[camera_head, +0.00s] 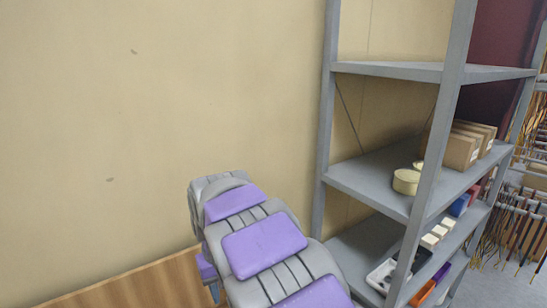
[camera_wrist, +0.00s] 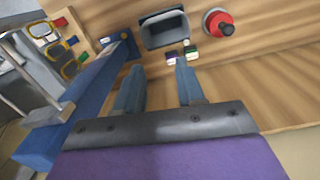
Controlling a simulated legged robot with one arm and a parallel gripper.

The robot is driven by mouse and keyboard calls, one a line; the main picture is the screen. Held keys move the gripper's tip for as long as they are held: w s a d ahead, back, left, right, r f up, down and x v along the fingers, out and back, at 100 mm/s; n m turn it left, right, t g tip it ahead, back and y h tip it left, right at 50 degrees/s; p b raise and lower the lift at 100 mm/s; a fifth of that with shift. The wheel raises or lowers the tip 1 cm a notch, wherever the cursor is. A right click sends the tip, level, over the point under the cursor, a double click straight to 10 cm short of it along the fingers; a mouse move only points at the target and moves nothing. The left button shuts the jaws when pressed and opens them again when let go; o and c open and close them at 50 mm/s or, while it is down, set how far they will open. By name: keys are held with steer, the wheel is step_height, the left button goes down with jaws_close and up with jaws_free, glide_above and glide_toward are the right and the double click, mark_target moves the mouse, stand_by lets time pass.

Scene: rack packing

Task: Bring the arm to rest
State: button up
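My arm (camera_head: 262,247), grey with purple pads, reaches up from the bottom middle of the head view. My gripper (camera_wrist: 160,72) shows in the wrist view with its two blue-grey fingers spread apart. Nothing is between the fingers; wood grain of a table (camera_wrist: 265,85) shows through the gap. The gripper is hidden in the head view.
A grey metal shelf (camera_head: 395,69) with boxes (camera_head: 460,150) and round tins (camera_head: 406,181) stands right of my arm. The wrist view shows a dark bin (camera_wrist: 165,31), a red knob-like object (camera_wrist: 219,23), small items beyond the fingertips and a blue bar (camera_wrist: 85,100) at left.

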steer(key=s+d+m+b, duration=0.1)
steer(key=s+d+m, duration=0.1)
steer(key=s+d, duration=0.5)
steer(key=s+d+m+b, duration=0.15)
steer(key=s+d, duration=0.25)
steer(key=d, duration=0.7)
steer(key=s+d+f+m, duration=0.1)
steer(key=s+d+f, duration=0.1)
steer(key=s, duration=0.5)
steer(key=s+d+f+g+b, duration=0.1)
steer(key=s+d+f, duration=0.1)
steer(key=s+d, duration=0.2)
steer(key=s+d+f+m+b, duration=0.1)
steer(key=s+d+f, duration=0.1)
steer(key=s, duration=0.7)
steer(key=shift+s+d+m+g, duration=0.3)
steer(key=shift+d+m, duration=0.05)
steer(key=shift+d, duration=0.3)
